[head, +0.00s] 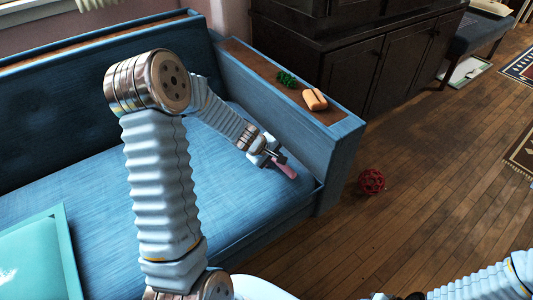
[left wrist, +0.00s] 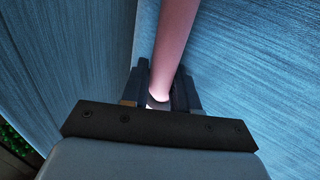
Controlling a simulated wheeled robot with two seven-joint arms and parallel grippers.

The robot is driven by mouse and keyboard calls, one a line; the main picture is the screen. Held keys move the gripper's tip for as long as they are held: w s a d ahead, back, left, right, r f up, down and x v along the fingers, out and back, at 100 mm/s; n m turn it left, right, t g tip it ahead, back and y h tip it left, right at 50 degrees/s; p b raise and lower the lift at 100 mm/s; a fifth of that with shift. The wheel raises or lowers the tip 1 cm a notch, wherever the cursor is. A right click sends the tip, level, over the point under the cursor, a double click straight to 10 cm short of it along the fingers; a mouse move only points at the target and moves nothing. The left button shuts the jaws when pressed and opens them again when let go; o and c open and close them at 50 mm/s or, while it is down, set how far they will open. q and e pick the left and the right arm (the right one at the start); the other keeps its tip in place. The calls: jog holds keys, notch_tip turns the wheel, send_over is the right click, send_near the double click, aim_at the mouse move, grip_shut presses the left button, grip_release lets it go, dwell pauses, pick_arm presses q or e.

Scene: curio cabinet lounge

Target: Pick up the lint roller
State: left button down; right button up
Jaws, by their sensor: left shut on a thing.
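The lint roller (head: 287,168) shows as a pink rod above the blue sofa seat, near the inner side of the right armrest. My left gripper (head: 272,158) is shut on it. In the left wrist view the pink shaft of the lint roller (left wrist: 176,45) runs up out of frame, and its pale end sits between the fingers of my left gripper (left wrist: 160,98). I cannot tell whether the roller touches the seat. My right arm shows only at the bottom right of the head view, and its fingers cannot be made out.
The blue sofa armrest (head: 338,135) has a wooden top holding a green bunch (head: 287,78) and an orange-tan object (head: 314,99). A red openwork ball (head: 372,181) lies on the wood floor. A dark cabinet (head: 350,60) stands behind.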

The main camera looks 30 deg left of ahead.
pick_arm(q)
jog(key=shift+r, duration=0.15)
jog(key=shift+r, duration=0.3)
notch_tip(320, 180, up, 3)
jog(key=shift+r+p, duration=0.1)
jog(key=shift+p, duration=1.15)
jog(key=s+d+r+p, duration=0.2)
jog(key=s+d+r, duration=0.1)
jog(key=s, duration=0.3)
jog(key=s+d+r+p, duration=0.2)
jog(key=s+d+r, duration=0.1)
jog(key=s+r, duration=0.3)
jog(key=shift+s+d, duration=0.2)
jog(key=shift+d, duration=0.15)
